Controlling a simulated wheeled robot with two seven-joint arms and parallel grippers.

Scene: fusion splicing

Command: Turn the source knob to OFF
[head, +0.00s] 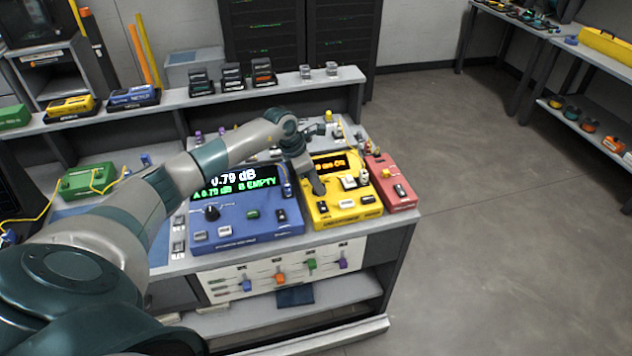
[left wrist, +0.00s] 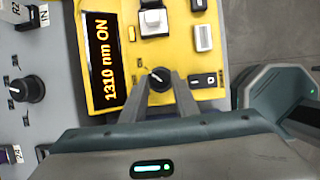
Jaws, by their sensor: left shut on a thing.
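The yellow source unit (head: 330,221) stands on the bench between a blue unit and a red unit. It also fills the middle of the left wrist view (left wrist: 128,20), where its display (left wrist: 103,60) reads "1310 nm ON". The black source knob (left wrist: 159,76) is on its face below the display. My left gripper (head: 319,188) comes down over the yellow unit. In the left wrist view its two fingers (left wrist: 160,88) are on either side of the knob, shut on it. The knob is hidden behind the gripper in the head view.
The blue power meter (head: 270,233) to the left shows 0.79 dB and has its own black knob (head: 212,212). The red unit (head: 400,206) sits close on the right. Black and white buttons (head: 348,182) crowd the yellow face. A shelf (head: 300,83) runs behind.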

